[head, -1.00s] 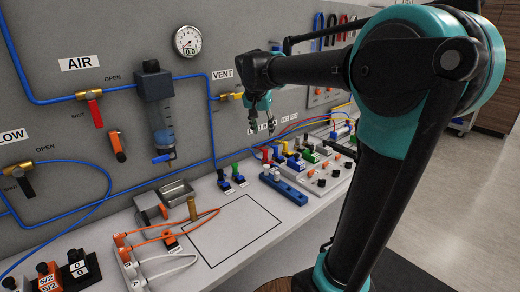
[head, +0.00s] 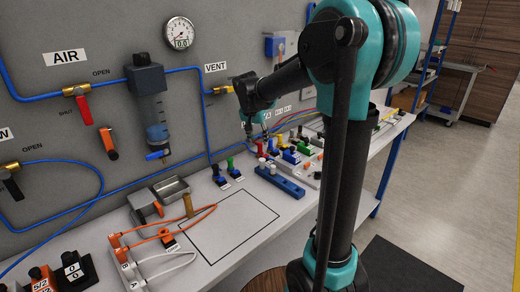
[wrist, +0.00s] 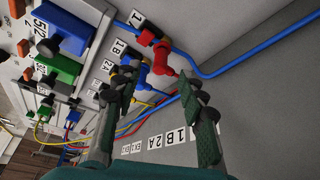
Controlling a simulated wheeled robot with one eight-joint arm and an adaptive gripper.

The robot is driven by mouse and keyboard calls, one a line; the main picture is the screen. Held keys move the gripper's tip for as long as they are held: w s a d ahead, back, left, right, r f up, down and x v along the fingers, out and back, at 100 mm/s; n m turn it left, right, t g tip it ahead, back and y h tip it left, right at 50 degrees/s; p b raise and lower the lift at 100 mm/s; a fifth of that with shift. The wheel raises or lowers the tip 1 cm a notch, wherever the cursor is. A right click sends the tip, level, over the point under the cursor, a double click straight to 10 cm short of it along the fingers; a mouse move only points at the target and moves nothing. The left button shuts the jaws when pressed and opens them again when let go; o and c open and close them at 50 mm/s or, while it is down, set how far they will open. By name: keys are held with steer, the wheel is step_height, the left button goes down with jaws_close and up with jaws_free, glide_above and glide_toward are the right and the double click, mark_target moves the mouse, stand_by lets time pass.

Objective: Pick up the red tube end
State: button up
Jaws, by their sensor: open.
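In the wrist view my gripper (wrist: 157,90) is open, its two green fingers apart with nothing held between them. A red elbow-shaped piece (wrist: 160,55) stands just beyond the fingertips, near a "1A" label. It looks like the red tube end, but I cannot be sure. A blue elbow piece (wrist: 137,75) is close to the left fingertip. A thin red tube runs behind the fingers toward the lower left. In the head view my gripper (head: 250,132) hangs over the back of the bench, just above a red piece (head: 259,146).
A blue tube (wrist: 205,70) runs along the wall beside the right finger. A blue block (wrist: 65,27) and a green block (wrist: 58,67) stand at left in the wrist view. The bench has a bare outlined area (head: 228,228). Orange tubes lie at its left.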

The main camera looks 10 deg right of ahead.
mark_target(260, 144)
steer(key=shift+x, duration=2.65)
steer(key=shift+w, duration=0.15)
steer(key=shift+c, duration=0.5)
